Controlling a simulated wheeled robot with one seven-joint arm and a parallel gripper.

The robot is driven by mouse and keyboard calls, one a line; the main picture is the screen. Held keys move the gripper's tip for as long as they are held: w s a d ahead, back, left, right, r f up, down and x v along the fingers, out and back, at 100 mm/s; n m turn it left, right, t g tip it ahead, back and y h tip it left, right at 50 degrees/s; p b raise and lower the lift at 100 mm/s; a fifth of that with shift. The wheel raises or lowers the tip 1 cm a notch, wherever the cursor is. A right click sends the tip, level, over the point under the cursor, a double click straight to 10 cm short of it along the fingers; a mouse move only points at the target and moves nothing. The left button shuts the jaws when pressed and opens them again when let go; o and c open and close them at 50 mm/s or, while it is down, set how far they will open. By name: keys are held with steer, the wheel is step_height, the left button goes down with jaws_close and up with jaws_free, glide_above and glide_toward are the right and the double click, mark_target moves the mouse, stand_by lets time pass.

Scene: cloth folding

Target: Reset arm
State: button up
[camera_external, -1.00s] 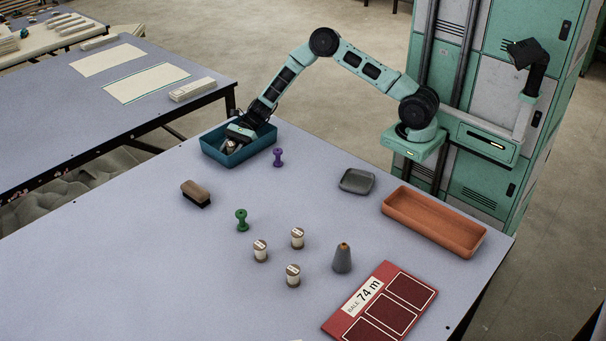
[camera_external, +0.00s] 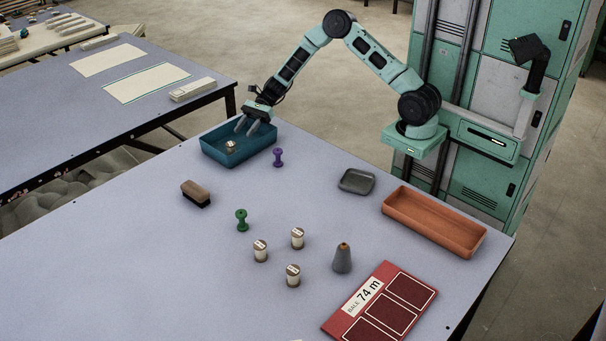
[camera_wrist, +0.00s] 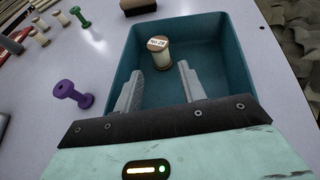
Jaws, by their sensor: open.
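My gripper (camera_external: 247,127) is open and empty above the blue tray (camera_external: 262,153) at the table's far corner. In the wrist view its two grey fingers (camera_wrist: 160,92) stand apart over the blue tray (camera_wrist: 243,62). A spool with a white label (camera_external: 231,147) stands inside the tray, apart from my fingers. It also shows in the wrist view as a labelled spool (camera_wrist: 159,58) near the tray's far wall, beyond the fingertips.
A purple spool (camera_external: 278,158) stands just outside the tray. A brush (camera_external: 196,193), a green spool (camera_external: 241,219), several thread spools (camera_external: 297,238), a grey cone (camera_external: 342,258), a grey dish (camera_external: 357,181), an orange tray (camera_external: 470,244) and a red board (camera_external: 340,323) occupy the table. Its left front is clear.

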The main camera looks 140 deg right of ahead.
steer(key=shift+s+d+r, duration=0.1)
steer(key=shift+s+r, duration=0.05)
steer(key=shift+s, duration=0.25)
stand_by(0.3)
